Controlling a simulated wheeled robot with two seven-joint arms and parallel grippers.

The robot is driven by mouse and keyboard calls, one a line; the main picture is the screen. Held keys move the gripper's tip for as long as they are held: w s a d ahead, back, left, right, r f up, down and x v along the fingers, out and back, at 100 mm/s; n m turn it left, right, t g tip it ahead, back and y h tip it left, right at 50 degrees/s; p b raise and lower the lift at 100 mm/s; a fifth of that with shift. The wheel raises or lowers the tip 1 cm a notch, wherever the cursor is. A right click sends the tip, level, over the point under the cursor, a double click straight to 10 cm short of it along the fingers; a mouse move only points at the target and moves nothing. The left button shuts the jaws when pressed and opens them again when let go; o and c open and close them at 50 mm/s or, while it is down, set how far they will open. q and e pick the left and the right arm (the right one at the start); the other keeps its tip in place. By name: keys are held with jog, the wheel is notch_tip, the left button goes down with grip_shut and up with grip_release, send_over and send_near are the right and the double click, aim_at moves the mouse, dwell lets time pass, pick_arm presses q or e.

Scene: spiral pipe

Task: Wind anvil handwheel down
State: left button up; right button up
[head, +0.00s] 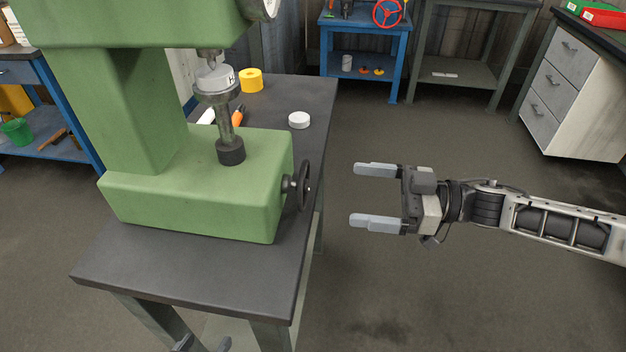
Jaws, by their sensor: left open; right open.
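A green hardness-tester-like machine (190,203) stands on a dark-topped table (180,272). Its black handwheel (305,187) sticks out from the right side of the base. The anvil (217,91) is a metal column top above a dark collar, and a pale disc marked "H" (217,77) sits on it, close under the indenter (211,54). My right gripper (375,195) is open and empty, to the right of the handwheel and apart from it, with its fingers pointing left towards it. My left gripper (203,344) shows only its fingertips at the bottom edge, open, below the tabletop's front edge.
A white disc (299,120), a yellow ring (251,80) and an orange-handled tool (238,116) lie on the table behind the machine. A blue bench (363,54) with a red wheel (388,12) stands at the back. The floor right of the table is clear.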

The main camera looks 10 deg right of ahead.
aim_at(307, 187)
jog(key=x, duration=0.9)
jog(key=shift+a+p, duration=0.1)
jog(key=shift+p, duration=0.3)
jog(key=c, duration=1)
